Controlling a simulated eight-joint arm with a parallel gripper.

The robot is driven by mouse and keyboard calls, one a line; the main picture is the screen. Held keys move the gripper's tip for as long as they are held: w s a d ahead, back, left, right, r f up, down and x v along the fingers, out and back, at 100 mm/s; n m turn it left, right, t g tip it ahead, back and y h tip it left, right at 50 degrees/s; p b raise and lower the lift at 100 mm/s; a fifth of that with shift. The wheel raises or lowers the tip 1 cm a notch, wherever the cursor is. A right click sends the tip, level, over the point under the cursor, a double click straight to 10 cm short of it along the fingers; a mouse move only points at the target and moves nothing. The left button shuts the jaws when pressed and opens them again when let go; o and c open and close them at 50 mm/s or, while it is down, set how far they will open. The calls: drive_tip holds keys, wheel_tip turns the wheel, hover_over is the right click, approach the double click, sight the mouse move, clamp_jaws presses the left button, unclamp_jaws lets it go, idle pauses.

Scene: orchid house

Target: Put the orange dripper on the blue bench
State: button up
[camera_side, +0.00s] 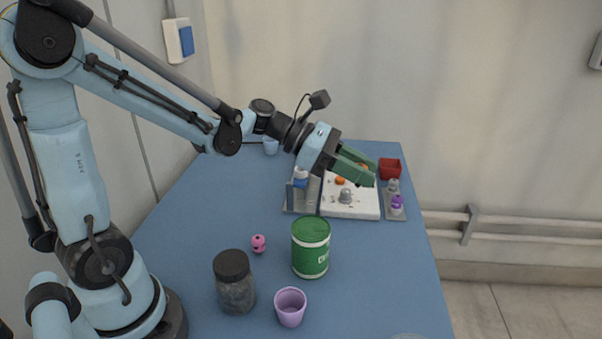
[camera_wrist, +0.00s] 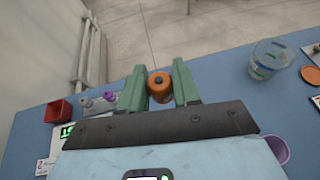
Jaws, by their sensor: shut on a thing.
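The orange dripper (camera_wrist: 160,84) is between the green fingers of my gripper (camera_wrist: 159,88) in the wrist view, with its rounded top showing. My gripper (camera_side: 358,168) is shut on it. In the side view the fingers point right and down, above the white tray (camera_side: 365,211); they mostly hide the dripper, and an orange patch by the fingers cannot be told apart from things behind. The blue bench (camera_side: 385,275) runs beneath; it also shows in the wrist view (camera_wrist: 222,88).
On the bench are a red box (camera_side: 390,168), a grey tray (camera_side: 396,217) with a purple dripper (camera_side: 397,202), a green tin (camera_side: 310,250), a dark jar (camera_side: 234,285), a purple cup (camera_side: 290,307) and a pink dripper (camera_side: 258,243). The bench right of the tin is clear.

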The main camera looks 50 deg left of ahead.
drive_tip(key=s+d+f+m+g+h, duration=0.1)
drive_tip(key=s+d+f+m+g, duration=0.15)
drive_tip(key=d, duration=0.45)
drive_tip(key=s+d+f+m+g+h, duration=0.1)
drive_tip(key=d+f+m+g+h, duration=0.15)
drive_tip(key=d, duration=0.35)
drive_tip(key=g+y, duration=0.1)
hover_over(384, 258)
drive_tip(key=shift+m, duration=0.3)
wheel_tip(384, 258, down, 8)
drive_tip(key=shift+r, duration=0.1)
drive_tip(key=shift+f, duration=2.1)
drive_tip(key=shift+f, duration=0.15)
drive_tip(key=o, duration=1)
